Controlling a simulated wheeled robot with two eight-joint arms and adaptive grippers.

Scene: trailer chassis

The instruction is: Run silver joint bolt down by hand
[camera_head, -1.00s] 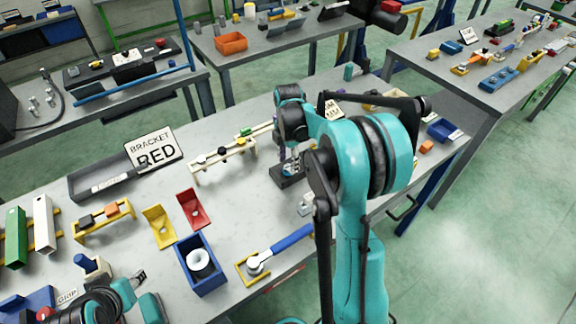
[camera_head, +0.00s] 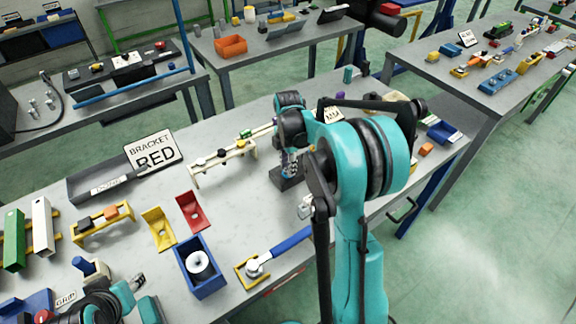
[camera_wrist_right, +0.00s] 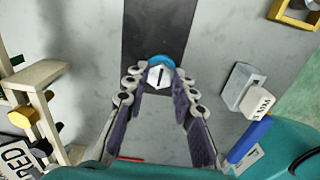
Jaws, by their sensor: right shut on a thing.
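The silver joint bolt (camera_wrist_right: 160,76) shows its slotted head from above in the right wrist view, with a blue round part (camera_wrist_right: 161,61) around or beneath it. My right gripper (camera_wrist_right: 160,84) is shut on the bolt, one finger on each side of the head. In the head view my right gripper (camera_head: 291,163) points down over a dark base (camera_head: 286,180) on the bench, partly hidden by my own arm. The bolt's shank and thread are hidden. My left arm shows at the lower left of the head view; its fingers are not clear.
A cream rack (camera_head: 222,164) stands left of the right gripper. A red bracket (camera_head: 190,211), a yellow bracket (camera_head: 158,228) and a blue bin (camera_head: 203,283) lie nearer the front. A blue-handled tool (camera_head: 290,240) lies near the bench edge.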

